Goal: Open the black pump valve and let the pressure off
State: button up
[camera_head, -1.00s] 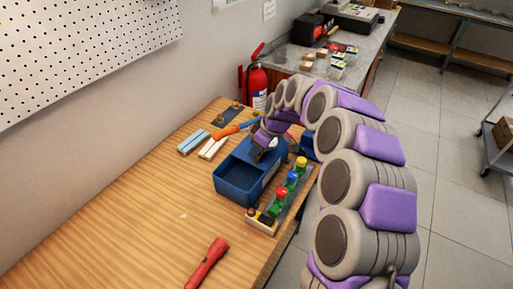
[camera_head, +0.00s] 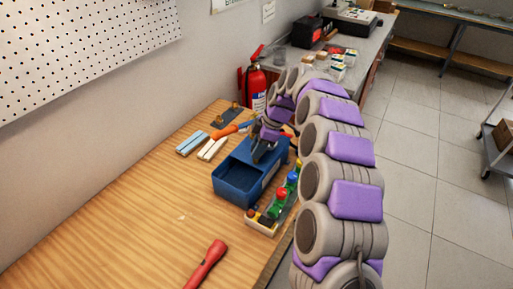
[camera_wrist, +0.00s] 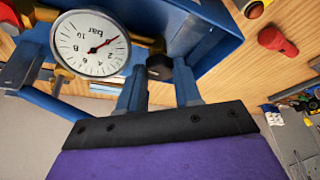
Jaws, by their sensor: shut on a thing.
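The blue pump box (camera_head: 233,190) stands on the wooden bench in the head view, open at its near part. In the wrist view its blue wall (camera_wrist: 205,45) fills the top. The black valve knob (camera_wrist: 159,66) sits on a brass-coloured fitting between my fingertips. My gripper (camera_wrist: 160,84) is shut on the black knob. In the head view my gripper (camera_head: 262,150) is over the far part of the box, and the knob is hidden there. A round white gauge (camera_wrist: 92,44) marked "bar" shows a red needle left of the knob.
A strip of coloured knobs (camera_head: 269,220) lies right of the box. A red flashlight (camera_head: 207,263) lies near the front. Pale blocks (camera_head: 192,143) and an orange-handled tool (camera_head: 232,130) lie behind the box. A fire extinguisher (camera_head: 256,84) stands by the wall. The left bench is clear.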

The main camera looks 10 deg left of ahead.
jog(key=shift+w, duration=0.1)
jog(key=o, duration=0.7)
jog(key=shift+d, duration=0.1)
jog(key=shift+o, duration=0.2)
jog(key=shift+r, duration=0.15)
jog(key=p+v, duration=0.3)
jog(key=v, duration=1.4)
jog(key=shift+p, duration=0.35)
jog(key=shift+w+d, duration=0.1)
jog(key=shift+w, duration=0.05)
